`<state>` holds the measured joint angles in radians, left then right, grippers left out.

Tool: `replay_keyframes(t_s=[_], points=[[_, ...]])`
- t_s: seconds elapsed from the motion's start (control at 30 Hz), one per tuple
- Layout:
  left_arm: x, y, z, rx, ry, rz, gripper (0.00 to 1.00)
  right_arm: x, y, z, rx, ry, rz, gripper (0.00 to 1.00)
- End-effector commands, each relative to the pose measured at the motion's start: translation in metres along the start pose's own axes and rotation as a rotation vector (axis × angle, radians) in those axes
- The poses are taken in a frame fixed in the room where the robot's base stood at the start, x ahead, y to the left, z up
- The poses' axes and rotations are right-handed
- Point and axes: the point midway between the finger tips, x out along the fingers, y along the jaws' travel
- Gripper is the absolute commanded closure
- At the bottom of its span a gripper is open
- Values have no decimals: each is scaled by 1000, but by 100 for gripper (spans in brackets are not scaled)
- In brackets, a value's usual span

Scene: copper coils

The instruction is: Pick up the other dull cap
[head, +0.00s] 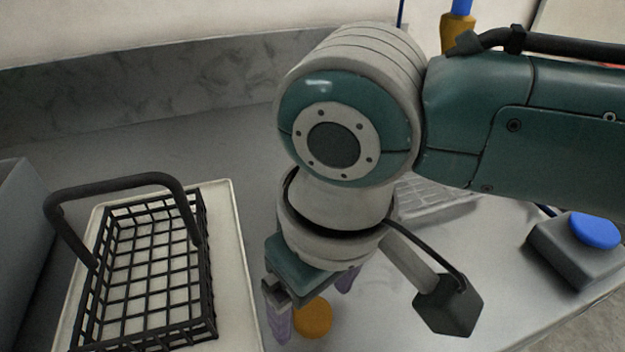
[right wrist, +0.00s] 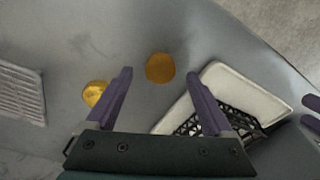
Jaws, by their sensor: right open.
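A flat, matte orange cap (head: 312,318) lies on the grey worktop, below and between the fingers of my right gripper (head: 314,308). In the right wrist view this dull cap (right wrist: 160,67) shows beyond the open purple fingertips (right wrist: 159,73), between them and untouched. A shinier golden cap (right wrist: 95,93) lies to its left, outside the left finger; my arm seems to hide it in the head view. My right gripper is open and empty. Two purple tips (right wrist: 311,112) at the right edge look like my left gripper, mostly cut off.
A black wire basket (head: 150,270) with a raised handle stands on a pale tray (head: 232,250) at left; its visible floor is empty. A ribbed grey plate (head: 435,195) lies behind my arm. A grey box (head: 570,255) with a blue button (head: 596,231) is at right.

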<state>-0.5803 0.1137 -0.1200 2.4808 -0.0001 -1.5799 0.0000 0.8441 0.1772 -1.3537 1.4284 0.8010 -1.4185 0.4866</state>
Motion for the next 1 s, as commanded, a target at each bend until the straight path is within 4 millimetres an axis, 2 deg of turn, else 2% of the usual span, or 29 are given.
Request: replay_keyframes(t_s=[0.1, 0.37, 1.0], points=[[5, 0, 2, 0, 0, 0, 50, 14, 0, 0, 0, -1, 0, 14], [4, 0, 1, 1, 0, -1, 50, 15, 0, 0, -1, 2, 0, 15], [4, -2, 2, 10, -2, -7, 50, 14, 0, 0, 0, 1, 0, 87]])
